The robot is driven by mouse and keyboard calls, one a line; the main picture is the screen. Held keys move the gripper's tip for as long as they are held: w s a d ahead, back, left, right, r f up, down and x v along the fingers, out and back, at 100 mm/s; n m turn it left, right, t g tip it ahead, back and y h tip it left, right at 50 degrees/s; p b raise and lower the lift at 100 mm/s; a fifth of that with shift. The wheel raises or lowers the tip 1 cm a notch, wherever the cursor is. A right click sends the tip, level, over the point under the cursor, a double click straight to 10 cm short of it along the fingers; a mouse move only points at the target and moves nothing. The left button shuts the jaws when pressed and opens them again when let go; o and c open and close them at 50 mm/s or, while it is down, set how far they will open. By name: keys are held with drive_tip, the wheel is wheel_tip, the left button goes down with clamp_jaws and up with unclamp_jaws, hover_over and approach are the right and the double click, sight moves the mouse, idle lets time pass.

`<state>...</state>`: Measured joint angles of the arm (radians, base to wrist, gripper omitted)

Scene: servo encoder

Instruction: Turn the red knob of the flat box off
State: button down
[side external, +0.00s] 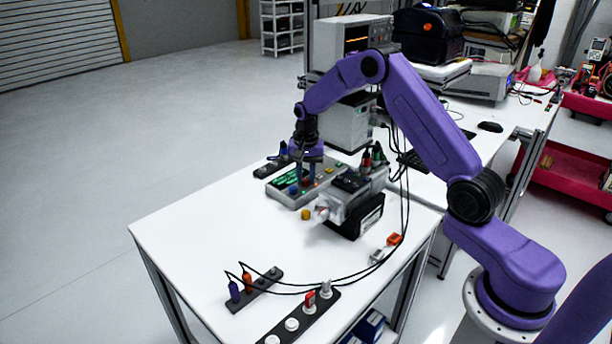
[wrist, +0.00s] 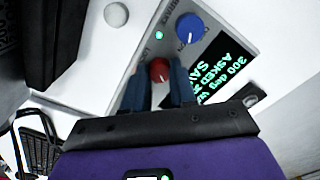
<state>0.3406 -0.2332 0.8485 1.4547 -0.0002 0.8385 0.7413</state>
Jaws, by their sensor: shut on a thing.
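The flat box (side external: 285,199) is a grey panel on the white table; in the wrist view its face (wrist: 222,22) shows a green-lit display (wrist: 222,65) with partly readable text. The red knob (wrist: 159,69) sits between the two dark blue fingers of my gripper (wrist: 159,80), which is shut on it from both sides. A blue knob (wrist: 189,28) is beside it, with a small lit green lamp (wrist: 159,35) nearby. In the side view my gripper (side external: 307,178) points down over the box. The red knob's pointer position is too small to tell.
A grey and black device (side external: 352,200) stands right of the flat box. A yellow piece (side external: 305,215) lies in front. Power strips (side external: 255,290) with plugs and cables lie at the table's front; cables run along its right side. The table's left part is clear.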

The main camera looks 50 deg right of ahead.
sight(305, 180)
drive_tip(key=n, duration=0.3)
drive_tip(key=shift+n, duration=2.1)
drive_tip(key=c, duration=0.9)
unclamp_jaws()
wheel_tip(305, 180, up, 18)
drive_tip(key=shift+f, duration=0.25)
drive_tip(key=shift+a, duration=0.1)
